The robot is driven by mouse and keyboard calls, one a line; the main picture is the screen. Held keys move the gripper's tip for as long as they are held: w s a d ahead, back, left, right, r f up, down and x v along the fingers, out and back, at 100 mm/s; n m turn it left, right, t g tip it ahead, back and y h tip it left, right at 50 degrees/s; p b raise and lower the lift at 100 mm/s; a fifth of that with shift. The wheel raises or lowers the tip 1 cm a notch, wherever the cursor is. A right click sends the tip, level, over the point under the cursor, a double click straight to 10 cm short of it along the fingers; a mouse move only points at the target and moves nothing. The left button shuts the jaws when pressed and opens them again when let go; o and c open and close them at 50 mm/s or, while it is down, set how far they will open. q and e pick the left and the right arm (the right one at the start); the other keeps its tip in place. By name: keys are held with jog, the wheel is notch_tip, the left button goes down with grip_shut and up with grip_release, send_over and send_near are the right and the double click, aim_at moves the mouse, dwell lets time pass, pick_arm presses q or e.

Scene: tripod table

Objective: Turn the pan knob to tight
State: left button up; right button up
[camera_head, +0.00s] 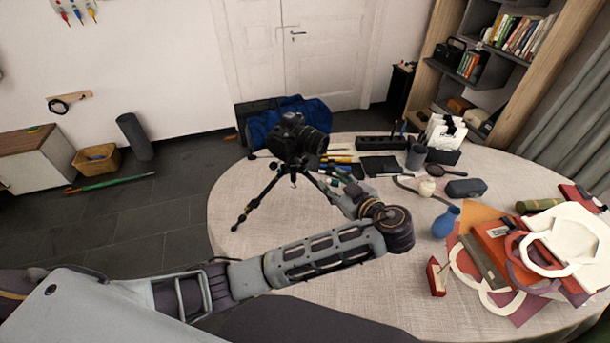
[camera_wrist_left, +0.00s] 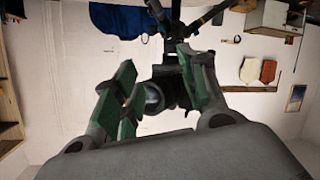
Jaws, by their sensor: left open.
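A black camera (camera_head: 297,135) sits on a small black tripod (camera_head: 268,192) near the left side of the round table. My left arm crosses the foreground, and its gripper (camera_head: 328,180) is just right of the tripod head, partly hidden by my wrist. In the left wrist view, which is upside down, the open green-padded fingers of the left gripper (camera_wrist_left: 160,85) stand apart on either side of the camera's lens (camera_wrist_left: 153,98). The tripod legs (camera_wrist_left: 172,14) show at the top. The pan knob is too small and dark to make out. I cannot tell whether the fingers touch anything. My right gripper is not in view.
The table (camera_head: 232,205) has a pale cloth. A pile of bags and folders (camera_head: 560,243) covers the right side. The table's front centre is clear.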

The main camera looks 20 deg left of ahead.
pick_arm(q)
jog(key=s+a, duration=0.1)
send_near(304, 171)
jog(key=shift+n+g, duration=0.3)
jog(key=shift+n, duration=0.1)
jog(key=x, duration=0.7)
jog(key=shift+w+r+p, duration=0.15)
jog(key=shift+r+p, duration=0.15)
jog(key=shift+p, duration=0.05)
jog(key=shift+w+a+f, duration=0.2)
jog(key=shift+w+a, duration=0.15)
jog(key=shift+w+f, duration=0.1)
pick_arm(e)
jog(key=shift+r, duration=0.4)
